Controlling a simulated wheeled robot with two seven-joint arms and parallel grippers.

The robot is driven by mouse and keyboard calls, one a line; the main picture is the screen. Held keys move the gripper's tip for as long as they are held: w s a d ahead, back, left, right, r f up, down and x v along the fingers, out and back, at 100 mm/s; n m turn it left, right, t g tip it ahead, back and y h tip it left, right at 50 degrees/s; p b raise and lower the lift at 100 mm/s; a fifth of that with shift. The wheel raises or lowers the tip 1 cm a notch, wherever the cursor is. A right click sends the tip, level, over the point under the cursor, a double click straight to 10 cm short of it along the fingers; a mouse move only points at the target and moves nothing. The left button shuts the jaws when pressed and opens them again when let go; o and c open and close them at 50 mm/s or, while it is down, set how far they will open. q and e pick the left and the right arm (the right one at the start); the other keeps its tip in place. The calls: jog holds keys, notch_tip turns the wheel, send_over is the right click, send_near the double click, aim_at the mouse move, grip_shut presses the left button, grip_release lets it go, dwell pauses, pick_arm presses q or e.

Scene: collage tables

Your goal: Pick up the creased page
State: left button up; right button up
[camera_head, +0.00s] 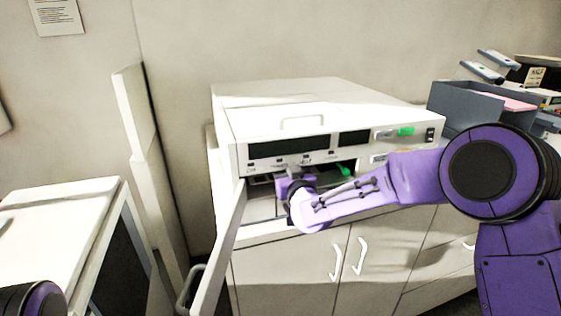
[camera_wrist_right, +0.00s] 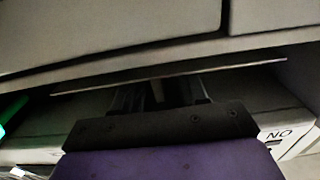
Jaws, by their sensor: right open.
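The creased page cannot be told for certain. In the right wrist view a thin, flat, pale sheet-like edge (camera_wrist_right: 230,68) runs across, just in front of my right gripper (camera_wrist_right: 172,90); I cannot tell whether it lies between the fingers. In the head view my right gripper (camera_head: 283,182) reaches into the open front slot of a white copier-like machine (camera_head: 300,98). Its fingers are open but mostly hidden by the wrist and the machine. My left gripper is out of view.
An open white door panel (camera_head: 222,248) stands left of my right gripper. Green parts (camera_head: 344,170) show in the slot just to its right. Cabinet doors with white handles (camera_head: 336,263) are below. A white-topped unit (camera_head: 60,215) stands at left, and dark trays (camera_head: 470,103) at right.

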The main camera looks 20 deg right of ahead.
grip_shut()
jog(key=shift+r, duration=0.1)
